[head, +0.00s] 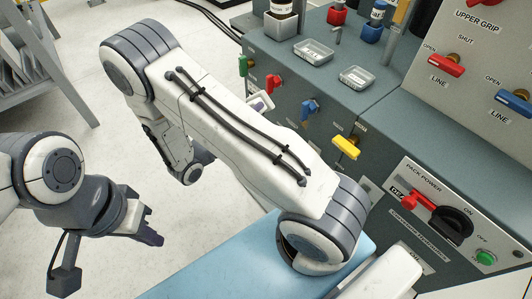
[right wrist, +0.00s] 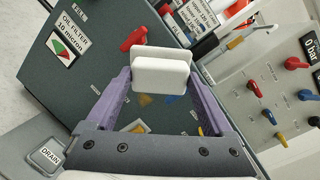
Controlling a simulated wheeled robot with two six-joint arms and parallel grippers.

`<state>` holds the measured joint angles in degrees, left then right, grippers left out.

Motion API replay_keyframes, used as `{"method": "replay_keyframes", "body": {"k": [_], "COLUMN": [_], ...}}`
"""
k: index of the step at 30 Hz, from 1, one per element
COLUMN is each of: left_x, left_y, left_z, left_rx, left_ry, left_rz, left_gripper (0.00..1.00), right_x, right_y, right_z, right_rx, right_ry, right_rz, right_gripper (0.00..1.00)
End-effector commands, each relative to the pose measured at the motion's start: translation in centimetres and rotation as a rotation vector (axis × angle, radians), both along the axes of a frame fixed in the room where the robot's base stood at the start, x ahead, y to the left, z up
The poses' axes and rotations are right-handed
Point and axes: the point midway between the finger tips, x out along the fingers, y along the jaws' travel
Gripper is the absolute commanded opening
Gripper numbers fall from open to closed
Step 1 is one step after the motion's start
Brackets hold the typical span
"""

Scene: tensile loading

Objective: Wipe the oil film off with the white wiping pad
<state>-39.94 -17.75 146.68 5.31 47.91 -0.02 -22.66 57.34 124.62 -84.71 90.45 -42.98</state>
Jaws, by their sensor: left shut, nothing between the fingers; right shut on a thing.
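The white wiping pad (right wrist: 160,75) is a small block with a raised back plate in the right wrist view. My right gripper (right wrist: 158,82) is shut on it, with a purple finger at each side. In the head view my right arm hides most of that gripper; a small white part (head: 260,103) shows past the arm, and I cannot tell whether it is pad or gripper. A small amber-brown patch (right wrist: 145,99) shows below the pad in the right wrist view; I cannot tell whether it is the oil film. My left gripper (head: 148,232) is shut and empty over the floor.
The grey machine cabinet (head: 385,118) carries red (head: 272,83), blue (head: 309,107) and yellow (head: 345,147) handles. Clear trays (head: 313,50) and bottles stand on its top. A control panel (head: 472,60) rises at right. A metal rack (head: 35,55) stands at far left.

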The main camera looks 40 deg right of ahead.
Motion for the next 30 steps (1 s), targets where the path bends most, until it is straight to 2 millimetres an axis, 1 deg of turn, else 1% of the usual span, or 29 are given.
{"method": "replay_keyframes", "body": {"k": [1, 3, 6, 9, 12, 16, 23, 30], "left_x": [0.0, 0.0, 0.0, 0.0, 0.0, 0.0, 0.0, 0.0], "left_y": [0.0, 0.0, 0.0, 0.0, 0.0, 0.0, 0.0, 0.0], "left_z": [-3.3, -5.5, -8.5, -11.0, -12.9, -14.2, -14.8, -16.1], "left_rx": [0.000, 0.000, 0.000, 0.000, 0.000, 0.000, -0.001, -0.001], "left_ry": [0.000, 0.000, 0.000, 0.000, 0.000, 0.000, -0.001, -0.001], "left_rz": [0.000, 0.000, 0.000, 0.000, 0.000, 0.000, 0.000, 0.000], "left_gripper": [0.00, 0.00, 0.00, 0.00, 0.00, 0.00, 0.00, 0.00], "right_x": [-0.1, -0.3, -0.6, -0.9, -1.1, -1.4, -1.5, -1.3], "right_y": [-0.6, -1.5, -2.6, -3.6, -4.3, -5.0, -5.8, -8.2], "right_z": [-3.1, -5.0, -7.6, -9.7, -11.3, -12.4, -12.6, -12.7], "right_rx": [0.001, 0.002, 0.002, 0.006, 0.007, 0.009, 0.010, 0.010], "right_ry": [-0.002, -0.002, 0.000, -0.001, 0.000, 0.000, 0.002, 0.002], "right_rz": [-0.027, -0.061, -0.108, -0.151, -0.185, -0.212, -0.226, -0.228], "right_gripper": [0.42, 0.42, 0.42, 0.42, 0.42, 0.42, 0.42, 0.42]}}
